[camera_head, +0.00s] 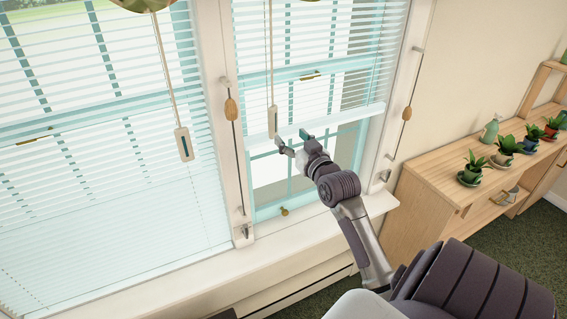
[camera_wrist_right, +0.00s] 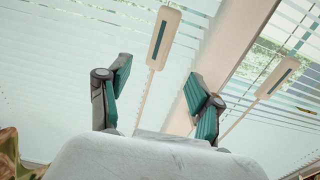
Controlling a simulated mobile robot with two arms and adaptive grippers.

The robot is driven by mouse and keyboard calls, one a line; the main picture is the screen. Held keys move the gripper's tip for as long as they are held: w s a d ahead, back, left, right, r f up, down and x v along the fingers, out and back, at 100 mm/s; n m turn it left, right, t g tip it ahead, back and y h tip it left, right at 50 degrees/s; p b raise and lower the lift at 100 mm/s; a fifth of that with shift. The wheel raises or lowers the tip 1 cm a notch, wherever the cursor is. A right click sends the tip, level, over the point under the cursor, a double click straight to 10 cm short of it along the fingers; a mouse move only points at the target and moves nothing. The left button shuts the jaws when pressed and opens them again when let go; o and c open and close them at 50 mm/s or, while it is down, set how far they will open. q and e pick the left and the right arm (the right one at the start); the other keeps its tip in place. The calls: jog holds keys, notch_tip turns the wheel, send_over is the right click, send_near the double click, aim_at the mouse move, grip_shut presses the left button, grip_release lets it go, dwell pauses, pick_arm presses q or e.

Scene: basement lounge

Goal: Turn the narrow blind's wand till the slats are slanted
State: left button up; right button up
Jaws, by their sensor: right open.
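The narrow blind (camera_head: 335,45) hangs over the upper part of the right window, and the window frame shows between its slats. Its wand (camera_head: 272,121) hangs on the blind's left side and ends in a pale handle with a dark strip. My right gripper (camera_head: 293,142) is open and empty, just below and right of that handle. In the right wrist view, the handle (camera_wrist_right: 163,38) appears beyond and between the spread fingers of the right gripper (camera_wrist_right: 160,88), with no contact visible. My left gripper is not in view.
A wide blind (camera_head: 80,190) with its own wand (camera_head: 184,144) covers the left window. Cords with wooden tassels (camera_head: 231,108) hang on the window posts. A sill (camera_head: 180,285) runs below. A wooden shelf (camera_head: 430,180) with several potted plants stands at the right.

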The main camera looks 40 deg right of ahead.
jog(key=s+a+f+g+y+b, duration=0.1)
jog(key=a+f+g+b, duration=0.1)
jog(key=f, duration=1.4)
jog(key=s+a+f+g+y+b, duration=0.1)
jog(key=a+f+g+b, duration=0.1)
jog(key=f, duration=1.5)
jog(key=shift+s+a+n+g, duration=0.3)
jog(key=shift+a+g, duration=0.4)
jog(key=shift+a, duration=0.25)
